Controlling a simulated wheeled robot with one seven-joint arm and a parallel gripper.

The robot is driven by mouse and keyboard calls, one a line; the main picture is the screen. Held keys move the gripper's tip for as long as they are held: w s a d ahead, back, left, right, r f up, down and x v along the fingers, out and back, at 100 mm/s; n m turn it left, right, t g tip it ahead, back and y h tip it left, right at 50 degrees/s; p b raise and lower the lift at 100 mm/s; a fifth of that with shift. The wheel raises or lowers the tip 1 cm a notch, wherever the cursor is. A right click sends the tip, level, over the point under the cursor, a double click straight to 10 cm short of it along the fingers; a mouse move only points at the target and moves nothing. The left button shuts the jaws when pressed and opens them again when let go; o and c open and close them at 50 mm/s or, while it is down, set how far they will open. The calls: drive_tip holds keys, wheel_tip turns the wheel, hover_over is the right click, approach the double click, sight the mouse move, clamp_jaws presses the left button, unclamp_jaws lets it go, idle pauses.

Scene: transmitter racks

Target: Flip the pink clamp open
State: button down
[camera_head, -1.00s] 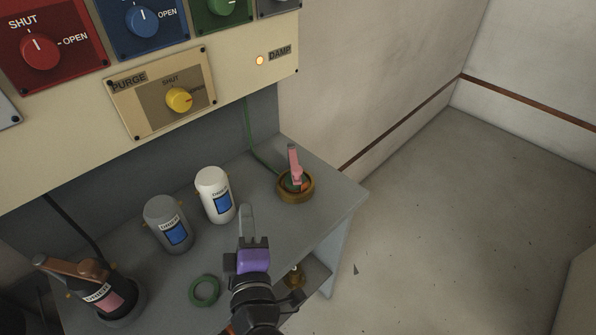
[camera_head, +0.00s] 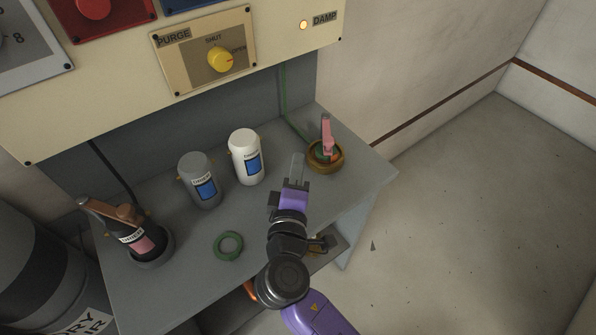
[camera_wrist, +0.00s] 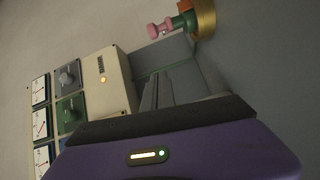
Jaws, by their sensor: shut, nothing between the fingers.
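The pink clamp (camera_head: 327,134) stands upright on a round brass fitting (camera_head: 326,160) at the right end of the grey bench. A bit of green shows at the clamp's base. My gripper (camera_head: 297,160) is shut and empty, just left of the brass fitting and apart from the clamp. In the wrist view the pink clamp (camera_wrist: 160,29) lies sideways at the top, with a green part (camera_wrist: 184,22) and the brass fitting (camera_wrist: 206,18) beside it. My gripper's fingertips are dark and blurred in the wrist view.
A white canister (camera_head: 246,158) and a grey canister (camera_head: 199,182) stand left of my gripper. A green ring (camera_head: 228,245) lies on the bench (camera_head: 185,270). A dark canister with a brown lever (camera_head: 135,232) stands at the left. A panel with a yellow purge knob (camera_head: 220,60) hangs above.

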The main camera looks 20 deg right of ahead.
drive_tip(key=w+d+p, duration=0.2)
drive_tip(key=w+d, duration=0.2)
drive_tip(key=d, duration=0.2)
drive_tip(key=shift+f, duration=0.4)
drive_tip(key=shift+s+d, duration=0.1)
drive_tip(key=shift+s, duration=0.05)
